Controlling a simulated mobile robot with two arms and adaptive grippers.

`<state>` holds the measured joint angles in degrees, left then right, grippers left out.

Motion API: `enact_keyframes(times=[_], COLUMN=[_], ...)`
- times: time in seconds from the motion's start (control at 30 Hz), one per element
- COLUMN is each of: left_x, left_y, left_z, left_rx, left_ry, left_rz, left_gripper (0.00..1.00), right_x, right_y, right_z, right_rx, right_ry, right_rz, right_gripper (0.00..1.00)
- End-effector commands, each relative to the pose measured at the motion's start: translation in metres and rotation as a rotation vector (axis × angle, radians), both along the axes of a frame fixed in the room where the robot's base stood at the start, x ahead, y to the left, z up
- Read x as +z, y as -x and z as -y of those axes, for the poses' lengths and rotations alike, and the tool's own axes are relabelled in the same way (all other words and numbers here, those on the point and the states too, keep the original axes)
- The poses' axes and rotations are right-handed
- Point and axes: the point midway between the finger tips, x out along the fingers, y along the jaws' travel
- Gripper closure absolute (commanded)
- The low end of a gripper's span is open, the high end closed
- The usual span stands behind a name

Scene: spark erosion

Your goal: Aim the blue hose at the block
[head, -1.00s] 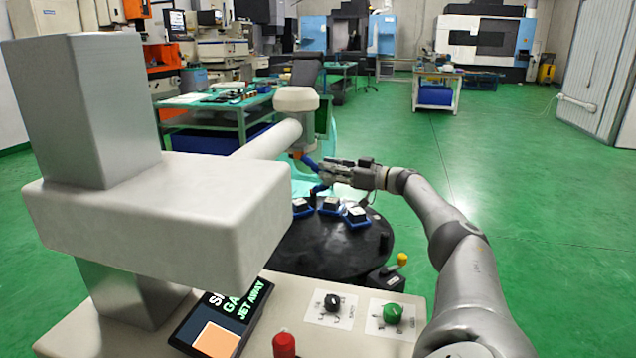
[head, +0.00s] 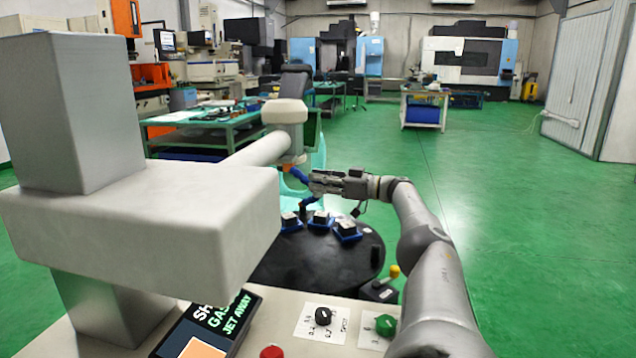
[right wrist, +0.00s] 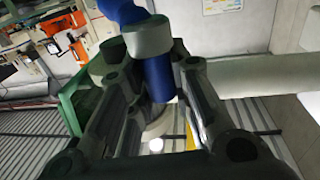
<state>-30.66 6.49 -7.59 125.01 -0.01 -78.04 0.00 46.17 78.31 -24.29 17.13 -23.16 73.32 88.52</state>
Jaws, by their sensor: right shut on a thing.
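The blue hose (head: 298,175) hangs below the white machine head (head: 285,112), over the back of a black round table (head: 305,268). My right gripper (head: 313,183) reaches in from the right and is shut on the hose. In the right wrist view the blue hose (right wrist: 158,80) passes between the two fingers, with a grey collar (right wrist: 148,38) above it. Several small dark blocks with pale tops, one of them the right block (head: 347,227), sit in blue holders on the table. I cannot tell exactly where the hose end points. My left gripper is not in view.
A big grey machine arm and column (head: 140,220) fill the left foreground. In front is a panel with a display (head: 215,325) reading "JET AWAY", a black knob (head: 322,316), a green knob (head: 386,324) and a red button (head: 271,352). A yellow-topped lever (head: 394,271) stands beside the table.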

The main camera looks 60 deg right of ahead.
Motion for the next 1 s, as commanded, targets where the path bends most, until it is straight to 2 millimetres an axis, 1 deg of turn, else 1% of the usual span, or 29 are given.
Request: enact_keyframes(times=[0.17, 0.2, 0.33, 0.6, 0.7, 0.77, 1.0], left_x=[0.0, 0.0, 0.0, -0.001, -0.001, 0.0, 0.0], left_y=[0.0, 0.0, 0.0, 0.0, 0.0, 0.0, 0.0], left_z=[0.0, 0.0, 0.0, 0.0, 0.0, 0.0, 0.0], left_rx=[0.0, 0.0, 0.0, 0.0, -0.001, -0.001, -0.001], left_ry=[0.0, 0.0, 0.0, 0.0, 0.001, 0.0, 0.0], left_rz=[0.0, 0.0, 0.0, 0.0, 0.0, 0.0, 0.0], left_gripper=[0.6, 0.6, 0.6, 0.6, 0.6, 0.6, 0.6], right_x=[0.0, 0.0, -0.001, -0.001, 0.002, 0.007, 0.043], right_y=[-0.001, -0.001, -0.001, 0.0, 0.0, 0.0, -0.001], right_z=[-0.002, -0.002, -0.001, 0.0, 0.0, 0.0, 0.0], right_rx=[0.007, 0.006, 0.004, 0.002, 0.002, 0.002, 0.002], right_ry=[-0.002, -0.002, -0.002, -0.001, 0.0, 0.001, 0.001], right_rz=[0.001, 0.001, -0.001, -0.003, -0.003, -0.002, 0.003], right_gripper=[1.0, 0.75, 0.58, 0.57, 0.57, 0.57, 0.57])
